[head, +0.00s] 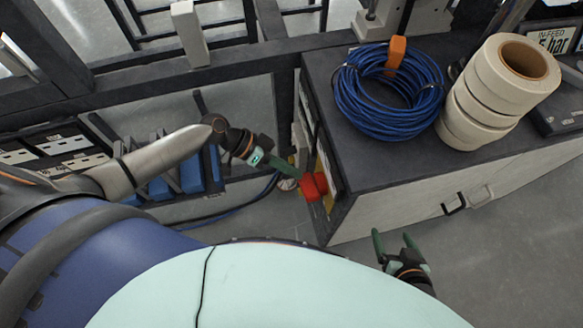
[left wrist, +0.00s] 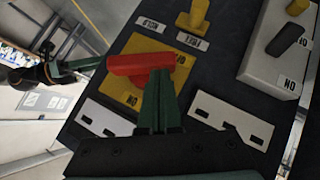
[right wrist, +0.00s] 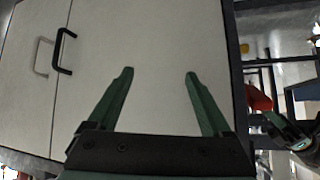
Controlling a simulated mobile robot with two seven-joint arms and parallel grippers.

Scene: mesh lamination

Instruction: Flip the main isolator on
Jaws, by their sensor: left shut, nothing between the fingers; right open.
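The main isolator is a red handle (head: 313,186) on a yellow plate at the cabinet's left end. In the left wrist view the red handle (left wrist: 140,66) lies across its yellow plate (left wrist: 139,98). My left gripper (head: 298,174) is shut and empty, with its fingertips at the handle; in the left wrist view the fingers (left wrist: 160,78) overlap the handle's lower edge. I cannot tell whether they touch. The red handle also shows at the right edge of the right wrist view (right wrist: 258,98). My right gripper (head: 393,239) is open and empty beside the cabinet front.
The panel also carries a yellow switch (left wrist: 193,17), a grey box with a black switch (left wrist: 285,42) and white slotted plates. On the cabinet top (head: 345,163) are a blue cable coil (head: 375,115) and white tape rolls (head: 490,95). Cabinet doors with handles (right wrist: 62,50) face my right gripper.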

